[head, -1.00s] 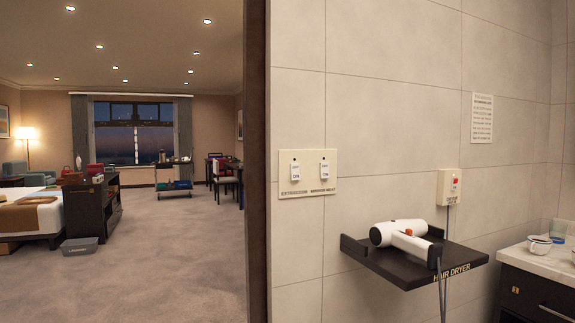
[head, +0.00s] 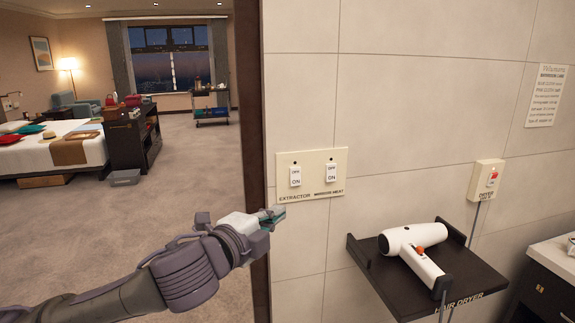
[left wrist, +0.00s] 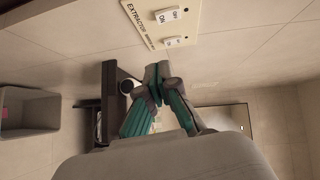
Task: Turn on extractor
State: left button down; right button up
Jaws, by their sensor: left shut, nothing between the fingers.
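The switch plate (head: 312,175) is on the tiled wall and carries two white rockers marked OFF and ON. The left rocker (head: 295,176) is labelled EXTRACTOR and the right one (head: 331,173) is labelled MIRROR HEAT. The plate also shows in the left wrist view (left wrist: 181,14), with the extractor rocker (left wrist: 168,15) near the top. My left gripper (head: 277,213) is shut and empty. It appears just below and left of the plate in the head view. In the left wrist view its teal fingers (left wrist: 160,95) are below the plate. My right gripper is out of view.
A black shelf (head: 372,262) holds a white hair dryer (head: 412,250) at the right, below a dryer switch box (head: 487,178). A dark door-frame edge (head: 252,130) stands left of the plate. A grey bin (left wrist: 28,120) shows in the left wrist view.

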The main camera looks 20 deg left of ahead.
pick_arm(q)
jog(key=shift+s+a+r, duration=0.15)
jog(key=shift+s+r, duration=0.05)
jog(key=shift+r, duration=0.25)
jog(key=p, duration=0.3)
send_near(301, 184)
jog(key=w+d, duration=0.3)
jog(key=shift+w+a+f+p, duration=0.2)
jog(key=shift+w+a, duration=0.2)
jog(key=shift+w, duration=0.2)
jog(key=shift+w+a+f+p, duration=0.1)
jog(key=shift+w+a+p, duration=0.1)
jog(key=shift+w+a, duration=0.45)
jog(key=shift+w, duration=0.2)
